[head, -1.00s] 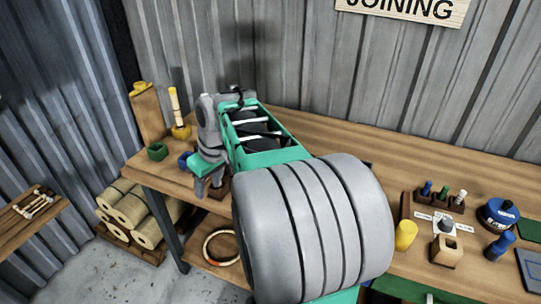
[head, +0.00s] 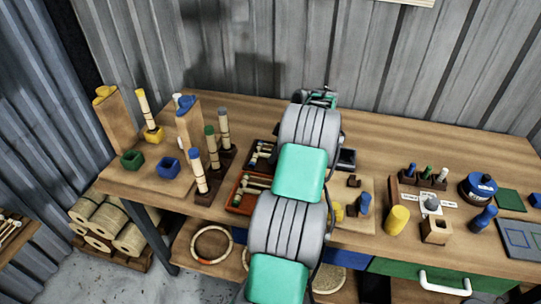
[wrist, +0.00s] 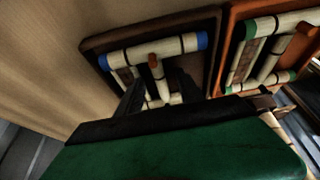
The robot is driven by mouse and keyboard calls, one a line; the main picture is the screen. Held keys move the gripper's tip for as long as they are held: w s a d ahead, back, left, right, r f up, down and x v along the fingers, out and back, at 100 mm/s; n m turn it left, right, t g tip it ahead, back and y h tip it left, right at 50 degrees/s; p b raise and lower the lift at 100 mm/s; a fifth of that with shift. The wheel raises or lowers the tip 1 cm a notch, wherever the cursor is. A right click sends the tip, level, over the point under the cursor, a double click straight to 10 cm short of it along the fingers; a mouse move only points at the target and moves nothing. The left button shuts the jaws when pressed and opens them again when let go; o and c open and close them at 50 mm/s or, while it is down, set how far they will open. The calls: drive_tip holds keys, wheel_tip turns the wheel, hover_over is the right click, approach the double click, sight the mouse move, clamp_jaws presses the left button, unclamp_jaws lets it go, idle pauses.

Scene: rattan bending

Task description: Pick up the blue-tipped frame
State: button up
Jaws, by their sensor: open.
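The blue-tipped frame (wrist: 132,55) lies in a dark tray (wrist: 90,47) in the wrist view. Its pale bar has a blue tip at each end, and a short red-brown piece stands at its middle. My gripper (wrist: 160,92) is open, its two dark fingers reaching over the lower part of the frame with a gap between them. I cannot tell whether the fingers touch it. In the head view my arm partly covers the dark tray (head: 258,166) and hides my gripper.
An orange-brown tray (head: 238,207) with a green-tipped frame (wrist: 275,24) sits right beside the dark tray. Upright tipped posts (head: 199,172) stand to the left on the bench.

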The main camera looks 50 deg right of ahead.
drive_tip(key=shift+f, duration=0.2)
clamp_jaws()
idle(0.3)
